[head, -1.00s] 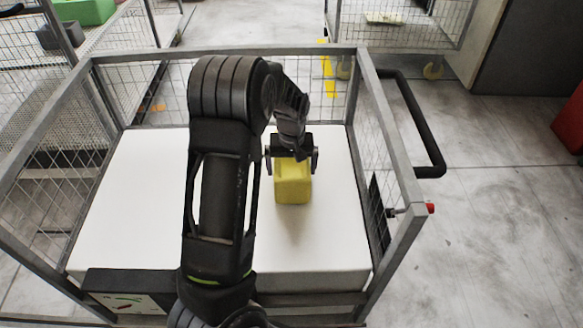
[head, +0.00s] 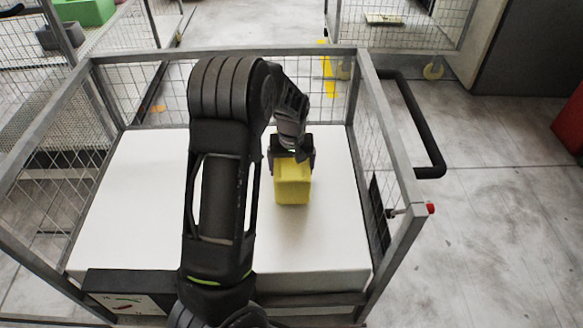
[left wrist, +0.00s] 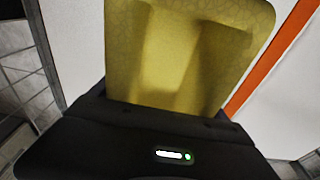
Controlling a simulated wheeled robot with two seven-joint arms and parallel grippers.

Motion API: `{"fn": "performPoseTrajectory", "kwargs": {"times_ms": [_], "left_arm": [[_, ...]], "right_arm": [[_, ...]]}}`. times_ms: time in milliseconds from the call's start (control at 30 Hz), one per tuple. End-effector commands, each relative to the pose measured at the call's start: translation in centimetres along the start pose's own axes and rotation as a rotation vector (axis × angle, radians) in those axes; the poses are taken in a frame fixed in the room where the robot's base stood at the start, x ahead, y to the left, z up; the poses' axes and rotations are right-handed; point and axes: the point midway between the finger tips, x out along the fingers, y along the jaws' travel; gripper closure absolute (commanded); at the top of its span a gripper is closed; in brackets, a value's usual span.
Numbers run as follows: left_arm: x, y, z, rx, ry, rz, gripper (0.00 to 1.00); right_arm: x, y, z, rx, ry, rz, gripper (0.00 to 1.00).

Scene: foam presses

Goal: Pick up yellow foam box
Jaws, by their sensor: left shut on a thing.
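The yellow foam box (head: 292,187) stands on the white surface (head: 335,235) inside a wire-sided cart, right of the middle. My left gripper (head: 292,160) reaches down to it from behind my arm and is shut on its upper part. In the left wrist view the yellow foam box (left wrist: 185,55) fills the upper middle, close against the dark gripper body (left wrist: 150,140). The fingertips are mostly hidden in both views. I cannot tell whether the box is lifted off the surface. My right gripper is not in view.
The cart's metal frame (head: 395,165) and mesh walls surround the white surface. A black handle (head: 432,140) sticks out at the right. A green box (head: 85,11) is at the far left in another cage. The white surface around the box is clear.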

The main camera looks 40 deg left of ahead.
Motion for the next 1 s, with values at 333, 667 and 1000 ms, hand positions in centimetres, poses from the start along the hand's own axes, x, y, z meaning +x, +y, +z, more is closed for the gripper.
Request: {"fn": "performPoseTrajectory", "kwargs": {"times_ms": [333,667,1000], "left_arm": [[-1.2,0.1,-0.2,0.0,0.003,0.002,0.53],[-7.2,0.1,-1.0,0.0,0.004,0.003,0.53],[-10.4,0.0,-1.2,0.0,-0.001,0.001,0.53]], "right_arm": [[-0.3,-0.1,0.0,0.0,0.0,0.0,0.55],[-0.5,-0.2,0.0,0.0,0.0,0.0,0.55],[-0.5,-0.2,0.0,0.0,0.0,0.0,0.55]]}}
